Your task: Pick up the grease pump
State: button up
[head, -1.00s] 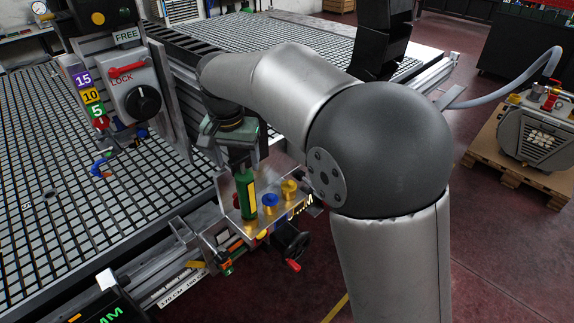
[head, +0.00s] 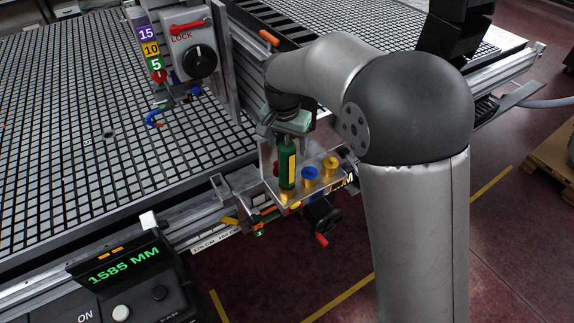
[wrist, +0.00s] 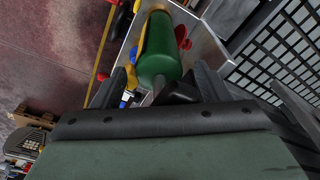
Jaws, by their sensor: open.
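The grease pump, which I take to be the green cylinder with a yellow label (head: 287,166), stands upright in the small metal holder (head: 268,160) at the table's edge. My gripper (head: 288,134) is directly above it, pointing down. In the wrist view the pump's green end (wrist: 160,62) lies between my two open dark fingers (wrist: 162,84). I cannot tell whether either finger touches it.
A blue-topped fitting (head: 310,175) and a yellow one (head: 330,164) stand right of the pump. A black handwheel with a red handle (head: 322,222) is below the holder. The grid table (head: 90,150) spreads left, with a lock dial panel (head: 197,62) behind.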

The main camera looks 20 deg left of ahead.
grip_shut()
jog(key=shift+r, duration=0.1)
jog(key=shift+r, duration=0.15)
